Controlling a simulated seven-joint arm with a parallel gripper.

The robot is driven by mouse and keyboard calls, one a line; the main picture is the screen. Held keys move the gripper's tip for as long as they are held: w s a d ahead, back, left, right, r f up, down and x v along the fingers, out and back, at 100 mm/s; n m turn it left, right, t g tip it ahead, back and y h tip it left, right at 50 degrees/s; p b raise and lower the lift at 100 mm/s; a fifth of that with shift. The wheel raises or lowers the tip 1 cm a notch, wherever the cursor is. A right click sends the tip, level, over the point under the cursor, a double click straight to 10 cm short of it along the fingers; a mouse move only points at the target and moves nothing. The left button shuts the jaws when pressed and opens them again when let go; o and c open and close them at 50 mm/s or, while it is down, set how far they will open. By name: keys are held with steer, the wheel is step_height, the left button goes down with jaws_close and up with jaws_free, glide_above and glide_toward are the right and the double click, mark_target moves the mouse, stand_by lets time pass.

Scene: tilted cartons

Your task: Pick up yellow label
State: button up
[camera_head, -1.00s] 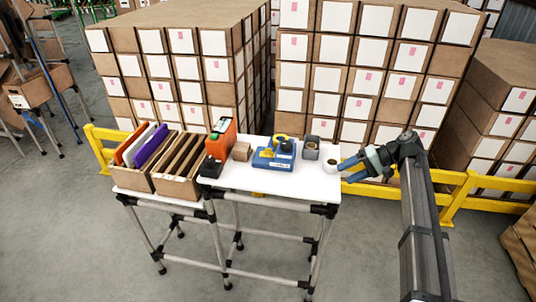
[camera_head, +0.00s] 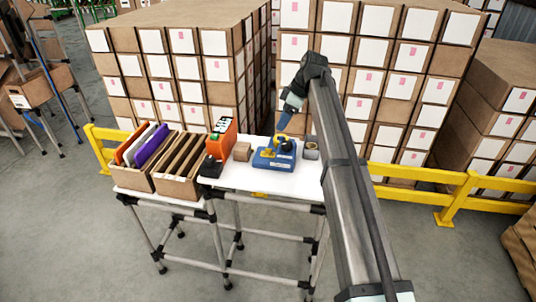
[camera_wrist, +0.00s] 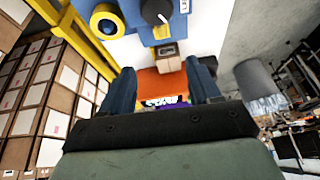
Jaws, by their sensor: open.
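A blue device (camera_head: 272,160) stands on the white table, with yellow parts (camera_head: 268,153) on it. In the wrist view, the blue device (camera_wrist: 181,28) is at the top, with a yellow ring (camera_wrist: 98,18) at left and a small yellow piece (camera_wrist: 161,32) near its edge. I cannot tell which yellow part is the label. My gripper (camera_head: 284,123) is open and empty, above the device in the head view. Its two blue fingers (camera_wrist: 163,88) stand apart in the wrist view.
An orange box-like item (camera_head: 221,139), a small brown box (camera_head: 242,151) and a grey item (camera_head: 311,151) stand on the white table (camera_head: 235,180). A carton of folders (camera_head: 177,185) is at left. A yellow rail (camera_head: 400,172) and stacked cartons stand behind.

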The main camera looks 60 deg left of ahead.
glide_toward(265, 153)
steer(key=shift+s+a+f, duration=0.35)
steer(key=shift+f, duration=0.2)
steer(key=shift+d+x, duration=0.15)
steer(key=shift+x, duration=1.2)
steer(key=shift+d+x, duration=0.1)
steer(key=shift+x, duration=1.25)
steer(key=shift+c, duration=0.3)
steer(key=c, duration=0.9)
steer(key=shift+c, duration=0.2)
